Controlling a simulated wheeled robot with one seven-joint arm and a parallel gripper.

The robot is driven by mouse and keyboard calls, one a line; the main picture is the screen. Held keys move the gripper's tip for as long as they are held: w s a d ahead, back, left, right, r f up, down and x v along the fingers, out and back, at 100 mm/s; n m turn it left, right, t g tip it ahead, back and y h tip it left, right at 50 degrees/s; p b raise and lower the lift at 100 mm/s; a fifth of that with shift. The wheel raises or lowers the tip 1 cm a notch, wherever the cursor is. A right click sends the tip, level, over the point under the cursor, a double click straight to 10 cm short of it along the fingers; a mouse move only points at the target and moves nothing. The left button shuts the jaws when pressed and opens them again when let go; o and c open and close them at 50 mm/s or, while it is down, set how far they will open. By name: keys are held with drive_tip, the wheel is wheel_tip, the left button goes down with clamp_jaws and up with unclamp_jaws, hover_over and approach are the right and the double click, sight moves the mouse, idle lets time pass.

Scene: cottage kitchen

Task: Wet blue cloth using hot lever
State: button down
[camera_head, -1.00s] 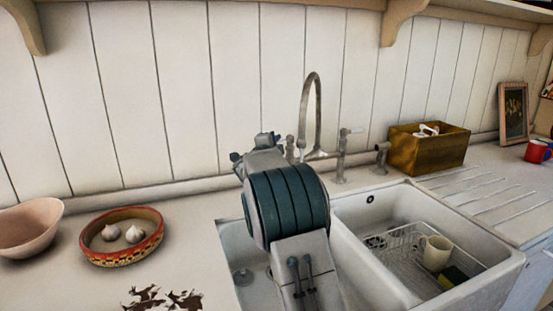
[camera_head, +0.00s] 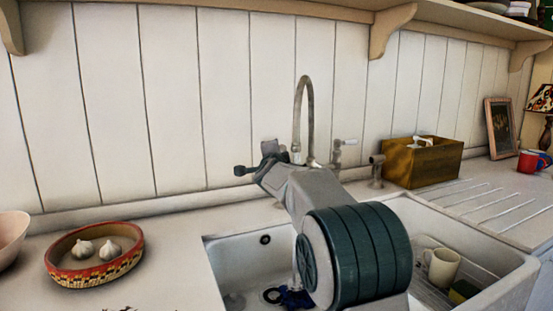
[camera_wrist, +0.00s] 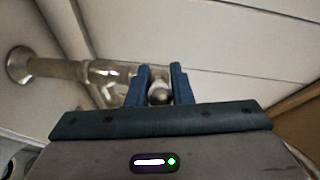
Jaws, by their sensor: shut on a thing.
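The tap (camera_head: 302,105) is a grey gooseneck above the white double sink (camera_head: 232,262). One lever with a white handle (camera_head: 345,142) shows to its right. My gripper (camera_head: 258,167) is beside the tap's left side. In the wrist view, my blue fingers (camera_wrist: 160,88) are shut on a rounded metal end, apparently the hot lever (camera_wrist: 159,95); the head view hides most of it. The blue cloth (camera_head: 295,299) lies crumpled in the left basin, partly hidden by my arm. A thin pale streak above it looks like running water (camera_head: 296,272).
A red patterned bowl (camera_head: 95,275) with garlic stands on the left counter. A wooden box (camera_head: 424,165) is behind the ribbed drainboard (camera_head: 490,205). A cream mug (camera_head: 442,267) and sponge sit in the right basin. The wall is close behind the tap.

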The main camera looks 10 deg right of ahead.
drive_tip(key=shift+a, duration=0.1)
drive_tip(key=c, duration=1.3)
unclamp_jaws()
drive_tip(key=shift+a, duration=0.1)
drive_tip(key=s+a, duration=0.2)
drive_tip(key=s, duration=1.1)
drive_tip(key=shift+s+b, duration=0.3)
drive_tip(key=shift+a, duration=0.1)
